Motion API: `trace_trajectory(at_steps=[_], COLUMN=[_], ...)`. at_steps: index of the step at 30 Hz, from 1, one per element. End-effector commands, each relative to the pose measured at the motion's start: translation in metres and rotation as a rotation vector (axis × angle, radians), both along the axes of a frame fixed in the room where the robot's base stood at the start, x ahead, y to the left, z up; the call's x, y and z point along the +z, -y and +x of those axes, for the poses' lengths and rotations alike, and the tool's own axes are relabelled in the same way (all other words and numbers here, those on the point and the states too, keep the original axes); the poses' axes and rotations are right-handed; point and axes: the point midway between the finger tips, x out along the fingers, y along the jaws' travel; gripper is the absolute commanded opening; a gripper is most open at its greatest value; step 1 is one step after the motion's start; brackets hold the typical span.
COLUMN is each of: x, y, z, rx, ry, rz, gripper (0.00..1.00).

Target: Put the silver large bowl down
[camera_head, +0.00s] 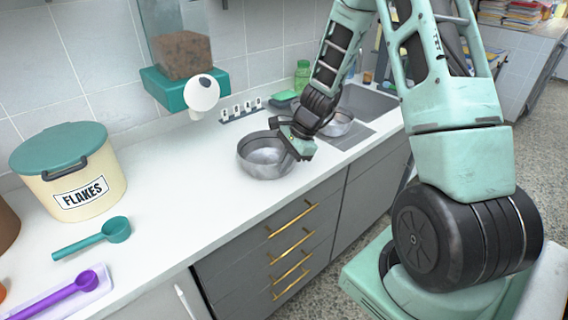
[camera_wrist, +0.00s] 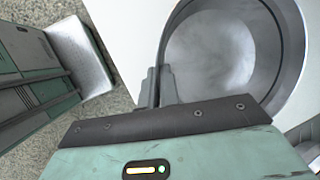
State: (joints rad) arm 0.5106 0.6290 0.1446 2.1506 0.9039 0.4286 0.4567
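The large silver bowl (camera_head: 262,160) is upright over the white counter near its front edge. I cannot tell whether its base touches the counter. My gripper (camera_head: 292,143) is at the bowl's right rim in the head view. The fingertips are partly hidden in the head view.
A smaller silver bowl (camera_head: 338,125) stands behind my gripper, near the sink (camera_head: 368,102). A flakes tub (camera_head: 68,172), a teal scoop (camera_head: 95,238) and a purple scoop (camera_head: 62,293) are at left. A dispenser (camera_head: 185,60) hangs behind. The counter (camera_head: 190,205) left of the bowl is clear.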

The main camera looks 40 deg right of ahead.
Motion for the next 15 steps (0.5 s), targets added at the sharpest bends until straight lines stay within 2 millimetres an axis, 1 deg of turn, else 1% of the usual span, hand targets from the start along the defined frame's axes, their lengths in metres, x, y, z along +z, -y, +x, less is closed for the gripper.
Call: trace_trajectory(at_steps=[4, 6, 7, 15], x=[-0.0046, -0.0028, -0.0028, -0.0018], y=[0.0000, 0.0000, 0.0000, -0.0001], z=[0.0003, 0.0000, 0.0000, 0.0001], rx=[0.001, 0.000, 0.000, 0.000], ry=[0.001, 0.000, 0.000, 0.000], rz=[0.000, 0.000, 0.000, 0.000], gripper=[0.00, 0.23, 0.26, 0.26])
